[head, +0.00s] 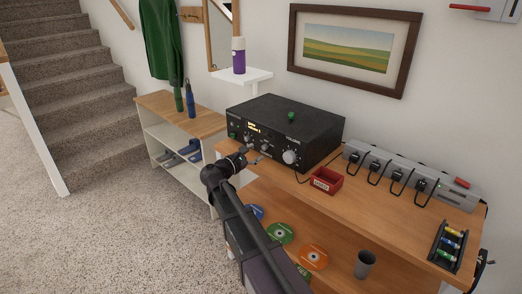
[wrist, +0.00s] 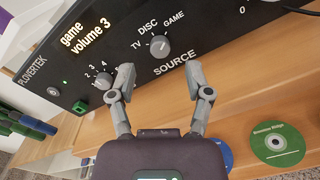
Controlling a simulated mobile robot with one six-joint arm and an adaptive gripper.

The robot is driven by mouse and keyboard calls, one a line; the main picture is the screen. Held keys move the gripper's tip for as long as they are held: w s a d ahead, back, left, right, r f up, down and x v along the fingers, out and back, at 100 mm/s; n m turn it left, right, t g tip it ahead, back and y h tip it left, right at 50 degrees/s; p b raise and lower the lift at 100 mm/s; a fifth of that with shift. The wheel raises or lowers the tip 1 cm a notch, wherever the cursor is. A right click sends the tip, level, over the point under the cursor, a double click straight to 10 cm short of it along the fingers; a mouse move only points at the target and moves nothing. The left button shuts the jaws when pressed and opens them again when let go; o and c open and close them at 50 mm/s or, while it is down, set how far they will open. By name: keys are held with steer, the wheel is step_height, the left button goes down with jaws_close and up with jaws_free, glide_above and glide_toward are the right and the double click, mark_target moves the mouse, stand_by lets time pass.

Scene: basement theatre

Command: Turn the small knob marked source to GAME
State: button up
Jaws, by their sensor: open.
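The source knob (wrist: 159,47) is a small grey knob on the front of the black receiver (head: 300,120). TV, DISC and GAME are printed around it and SOURCE below it. I cannot tell its pointer's direction for certain. The receiver's display (wrist: 85,33) reads "game" and "volume 3". My gripper (wrist: 161,72) is open and empty, its fingertips apart, just below the knob in the wrist view and not around it. In the head view my gripper (head: 248,155) is in front of the receiver's face.
The large volume knob (head: 289,157) is to the right. A red bin (head: 327,181) stands on the wooden bench (head: 390,215). Discs, including a green one (head: 280,233), lie on the lower shelf.

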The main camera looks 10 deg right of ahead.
mark_target(263, 148)
steer(key=shift+x, duration=1.75)
jaws_close()
